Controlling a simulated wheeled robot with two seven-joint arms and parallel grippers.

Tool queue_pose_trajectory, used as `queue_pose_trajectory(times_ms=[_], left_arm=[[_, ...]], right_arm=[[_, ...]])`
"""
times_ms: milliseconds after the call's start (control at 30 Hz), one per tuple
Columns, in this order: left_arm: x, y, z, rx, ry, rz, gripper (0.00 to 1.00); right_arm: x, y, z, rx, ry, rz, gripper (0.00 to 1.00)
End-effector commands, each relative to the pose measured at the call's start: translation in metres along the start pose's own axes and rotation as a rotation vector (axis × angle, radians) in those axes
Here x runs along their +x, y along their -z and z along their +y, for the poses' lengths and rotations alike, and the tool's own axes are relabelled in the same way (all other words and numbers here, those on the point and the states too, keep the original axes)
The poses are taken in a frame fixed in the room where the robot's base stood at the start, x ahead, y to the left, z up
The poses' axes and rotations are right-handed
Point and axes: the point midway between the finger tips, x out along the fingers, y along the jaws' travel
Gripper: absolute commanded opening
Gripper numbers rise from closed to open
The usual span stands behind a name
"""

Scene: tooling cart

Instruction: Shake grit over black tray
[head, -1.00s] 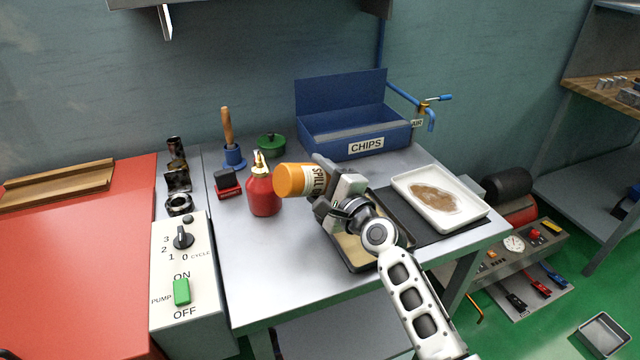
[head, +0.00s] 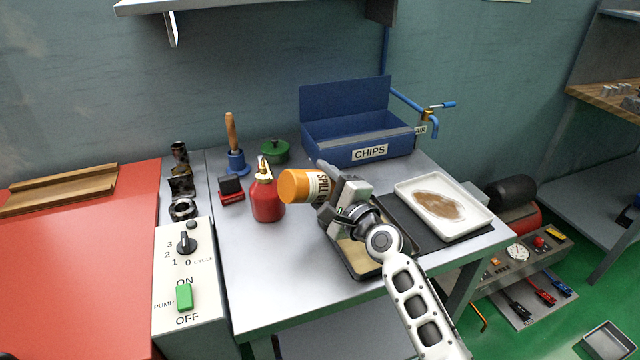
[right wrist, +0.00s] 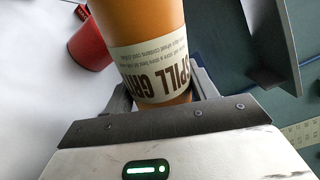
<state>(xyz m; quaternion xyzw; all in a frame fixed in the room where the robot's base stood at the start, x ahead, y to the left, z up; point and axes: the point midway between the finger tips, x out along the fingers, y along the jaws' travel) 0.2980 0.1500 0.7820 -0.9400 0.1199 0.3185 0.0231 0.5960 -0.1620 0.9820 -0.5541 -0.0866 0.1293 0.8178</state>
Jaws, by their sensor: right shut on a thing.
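An orange container (head: 296,187) with a white label reading "SPILL GR..." is held in my right gripper (head: 328,190), tilted on its side with its orange end toward the left. The container also shows in the right wrist view (right wrist: 145,30), between the two fingers (right wrist: 160,95). The black tray (head: 372,272) lies on the grey cart top below my right wrist. Its inside is tan where it shows, and my gripper and arm hide much of it. My left gripper is not in view.
A white tray (head: 478,216) with a brown patch lies on a dark mat to the right. A red oil can (head: 267,203) stands just left of the container. A blue CHIPS box (head: 340,150) stands behind. A switch panel (head: 180,260) stands at the left.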

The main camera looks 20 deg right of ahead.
Motion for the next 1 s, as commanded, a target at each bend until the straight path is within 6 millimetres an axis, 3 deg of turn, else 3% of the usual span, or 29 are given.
queue_pose_trajectory(times_ms=[1000], left_arm=[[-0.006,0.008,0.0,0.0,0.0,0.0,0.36]], right_arm=[[-0.056,0.016,-0.023,-0.001,0.002,0.0,0.25]])
